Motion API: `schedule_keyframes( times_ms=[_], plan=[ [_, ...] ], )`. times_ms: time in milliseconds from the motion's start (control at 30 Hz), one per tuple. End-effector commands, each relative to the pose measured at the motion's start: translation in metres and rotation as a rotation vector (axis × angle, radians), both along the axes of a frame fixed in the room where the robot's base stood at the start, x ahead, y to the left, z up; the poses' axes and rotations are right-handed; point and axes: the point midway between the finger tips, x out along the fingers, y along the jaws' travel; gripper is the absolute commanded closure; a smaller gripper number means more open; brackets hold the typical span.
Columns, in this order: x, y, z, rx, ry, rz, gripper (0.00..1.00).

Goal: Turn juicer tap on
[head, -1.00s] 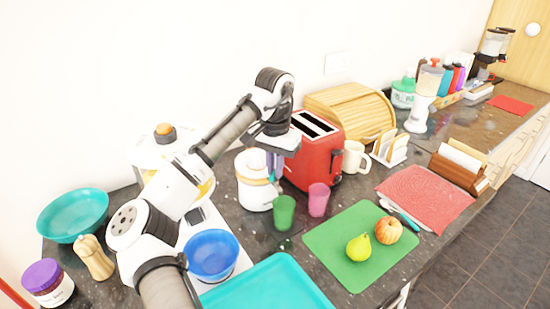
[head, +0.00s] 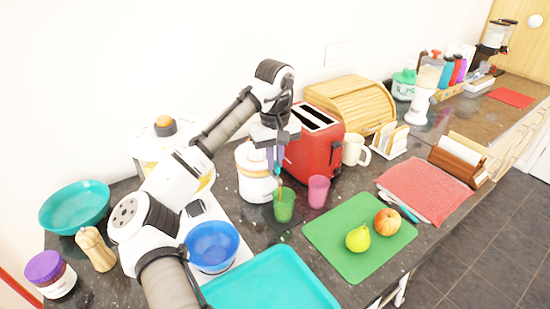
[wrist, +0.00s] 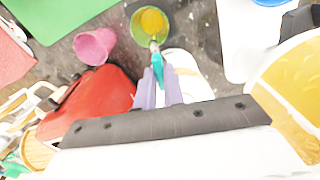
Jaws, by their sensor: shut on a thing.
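The juicer (head: 254,188) is a white rounded body with a tan band, standing left of the red toaster. Its teal tap (wrist: 168,76) shows between my fingers in the wrist view. My gripper (head: 275,170) is shut on the tap, fingers pointing down at the juicer's front. The green cup (head: 284,209) stands below the tap. Yellow-orange juice (wrist: 152,21) shows inside the cup in the wrist view, and a thin orange streak shows at the cup in the head view. My fingers partly hide the tap in the head view.
The pink cup (head: 318,190) stands close right of the green cup, with the red toaster (head: 318,157) behind it. A blue bowl (head: 212,246) is at left. A teal tray (head: 270,285) and green board (head: 345,250) with fruit lie in front.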

Motion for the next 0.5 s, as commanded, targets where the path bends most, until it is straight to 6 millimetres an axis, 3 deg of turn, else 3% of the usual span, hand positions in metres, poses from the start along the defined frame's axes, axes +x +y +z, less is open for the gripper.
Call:
schedule_keyframes(
  times_ms=[500],
  plan=[
    [-0.0002, -0.0001, -0.0005, 0.001, 0.0, 0.184, 1.0]
  ],
)
